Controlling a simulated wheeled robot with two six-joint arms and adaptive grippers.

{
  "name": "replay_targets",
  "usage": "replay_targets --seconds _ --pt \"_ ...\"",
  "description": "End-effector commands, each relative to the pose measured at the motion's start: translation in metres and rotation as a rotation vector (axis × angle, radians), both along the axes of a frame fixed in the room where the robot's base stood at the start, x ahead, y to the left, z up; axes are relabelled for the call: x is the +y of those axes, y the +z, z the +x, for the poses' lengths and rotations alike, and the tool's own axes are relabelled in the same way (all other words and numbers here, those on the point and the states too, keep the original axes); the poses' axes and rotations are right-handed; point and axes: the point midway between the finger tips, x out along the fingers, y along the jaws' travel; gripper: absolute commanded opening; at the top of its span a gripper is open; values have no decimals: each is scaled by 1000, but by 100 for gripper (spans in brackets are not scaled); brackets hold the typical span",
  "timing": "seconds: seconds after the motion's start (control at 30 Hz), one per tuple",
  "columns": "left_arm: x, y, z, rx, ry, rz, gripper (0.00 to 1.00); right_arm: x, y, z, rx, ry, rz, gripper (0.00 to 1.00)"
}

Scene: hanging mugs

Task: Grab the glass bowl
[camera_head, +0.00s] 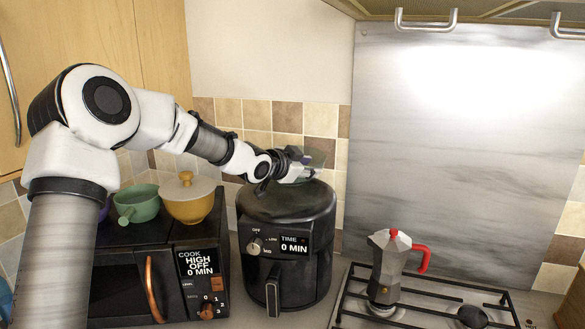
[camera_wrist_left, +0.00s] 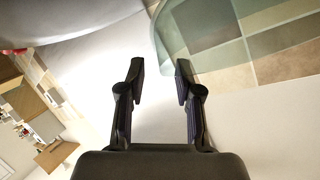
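The glass bowl (camera_head: 318,158) is see-through and greenish. In the head view it shows faintly behind my left gripper, above the top of the black air fryer (camera_head: 290,203); my gripper partly hides it, and how it rests is unclear. My left gripper (camera_head: 303,168) is at the bowl's near left side. In the left wrist view my left gripper (camera_wrist_left: 160,72) has its two fingers apart with nothing gripped between them. The curved rim of the glass bowl (camera_wrist_left: 178,38) shows just past the fingertips, toward the right finger. My right gripper is in neither view.
Left of the air fryer stands a black microwave (camera_head: 125,262) with a green pot (camera_head: 138,205) and a yellow lidded pot (camera_head: 190,205) on top. A moka pot (camera_head: 390,268) with a red handle stands on the hob (camera_head: 440,305). A tiled wall (camera_head: 320,118) is close behind.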

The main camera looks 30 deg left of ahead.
Motion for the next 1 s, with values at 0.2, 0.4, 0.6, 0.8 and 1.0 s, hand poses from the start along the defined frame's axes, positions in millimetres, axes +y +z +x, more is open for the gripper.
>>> replay_targets --seconds 0.2,0.4,0.6,0.8,1.0 --pt "-2 -9 35 3 0 3 34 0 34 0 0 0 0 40" --pt "-3 -16 41 -1 0 0 34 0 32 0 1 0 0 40" --pt "-3 -16 41 0 -1 0 0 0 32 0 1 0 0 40" --pt "-3 -14 41 -4 -2 1 0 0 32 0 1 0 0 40" --pt "-3 -13 41 -3 -1 1 0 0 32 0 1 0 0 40"
